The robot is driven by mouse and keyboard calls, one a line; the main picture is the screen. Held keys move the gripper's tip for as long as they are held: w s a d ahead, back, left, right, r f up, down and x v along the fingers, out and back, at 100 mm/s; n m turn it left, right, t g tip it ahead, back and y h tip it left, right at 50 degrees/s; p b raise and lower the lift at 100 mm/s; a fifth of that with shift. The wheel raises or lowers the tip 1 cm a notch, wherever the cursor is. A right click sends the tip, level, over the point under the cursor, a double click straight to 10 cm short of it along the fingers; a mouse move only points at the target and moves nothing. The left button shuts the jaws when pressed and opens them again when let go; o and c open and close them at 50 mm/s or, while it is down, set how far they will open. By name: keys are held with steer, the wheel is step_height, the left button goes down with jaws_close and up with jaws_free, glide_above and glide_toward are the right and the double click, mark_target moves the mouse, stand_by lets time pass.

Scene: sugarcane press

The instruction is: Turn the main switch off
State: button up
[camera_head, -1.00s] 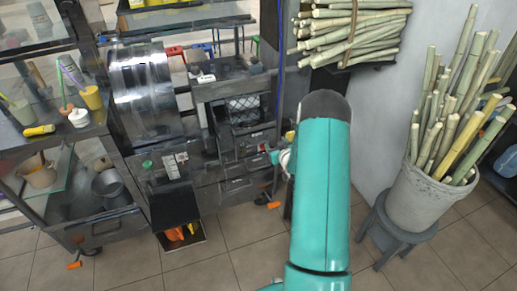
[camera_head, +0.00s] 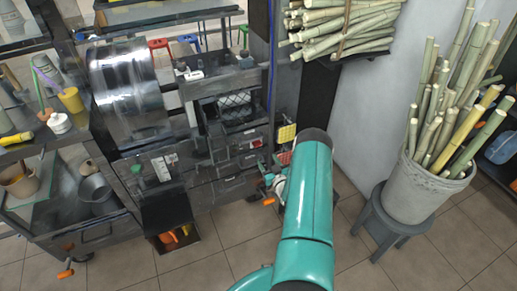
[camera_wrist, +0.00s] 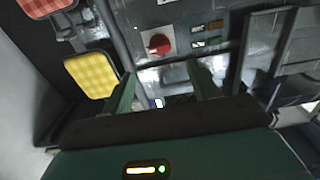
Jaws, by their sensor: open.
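The main switch, a red rotary knob on a pale square plate, shows in the wrist view (camera_wrist: 157,43) on a dark metal panel. A small red spot on the machine front in the head view (camera_head: 256,144) appears to be the same switch. My gripper (camera_wrist: 163,88) is open and empty, its two green fingers pointing toward the panel. The knob lies beyond the fingertips in the picture, roughly between them, and looks apart from them. In the head view my teal arm hides most of the gripper.
A yellow checkered pad (camera_wrist: 92,74) is near the left finger, with a red checkered pad (camera_wrist: 46,6) above it. The press's steel drum (camera_head: 125,90) stands at left. A cane bucket on a stool (camera_head: 432,190) stands at right.

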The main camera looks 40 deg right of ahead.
mark_target(259, 146)
steer(key=x, duration=0.9)
steer(key=shift+w, duration=0.1)
steer(key=c, duration=1)
